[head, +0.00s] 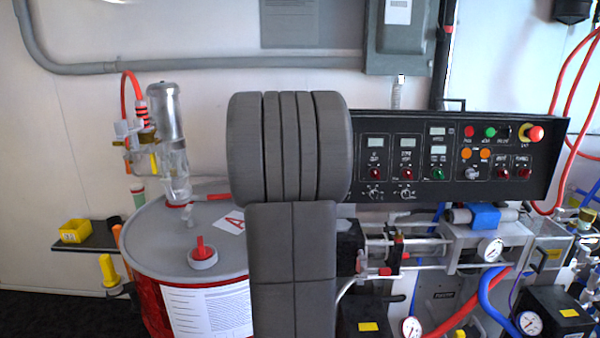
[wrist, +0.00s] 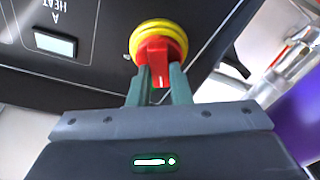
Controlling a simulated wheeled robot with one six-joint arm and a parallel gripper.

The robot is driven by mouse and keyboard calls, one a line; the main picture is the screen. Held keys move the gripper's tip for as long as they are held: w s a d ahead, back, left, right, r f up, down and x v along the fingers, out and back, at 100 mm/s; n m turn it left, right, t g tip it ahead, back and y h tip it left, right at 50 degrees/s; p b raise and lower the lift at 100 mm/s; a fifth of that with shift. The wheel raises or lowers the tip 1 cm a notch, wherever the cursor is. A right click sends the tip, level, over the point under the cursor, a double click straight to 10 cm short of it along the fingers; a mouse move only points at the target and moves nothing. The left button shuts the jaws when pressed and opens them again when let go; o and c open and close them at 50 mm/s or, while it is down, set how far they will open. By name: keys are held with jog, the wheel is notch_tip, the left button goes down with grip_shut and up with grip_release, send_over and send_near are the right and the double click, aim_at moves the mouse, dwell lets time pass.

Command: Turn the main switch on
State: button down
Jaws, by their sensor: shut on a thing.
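The main switch (wrist: 165,46) is a red rotary handle on a round yellow base, set on the dark control panel (wrist: 100,75). My gripper (wrist: 160,80) is shut on the red handle, with one grey finger on each side of it. The handle's grip runs roughly up and down in the wrist view. In the head view my grey arm stands in front of the left part of the control panel (head: 555,185). It hides both the switch and my gripper there.
A small display labelled A HEAT (wrist: 55,43) is left of the switch. A red emergency button (head: 536,133) on yellow is at the panel's right end. A grey-topped red drum (head: 150,245) stands left of my arm. Gauges and hoses (head: 490,290) are below the panel.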

jog(key=shift+m+h+p, duration=0.3)
jog(key=shift+m+h, duration=0.6)
jog(key=shift+m, duration=2.1)
jog(key=shift+m+h+p, duration=0.3)
jog(key=shift+m+h, duration=0.6)
jog(key=shift+m, duration=2.1)
jog(key=shift+m+h+p, duration=0.3)
jog(key=shift+m+h, duration=0.6)
jog(key=shift+m, duration=2.1)
jog(key=c, duration=1.3)
grip_release()
jog(key=shift+c, duration=0.2)
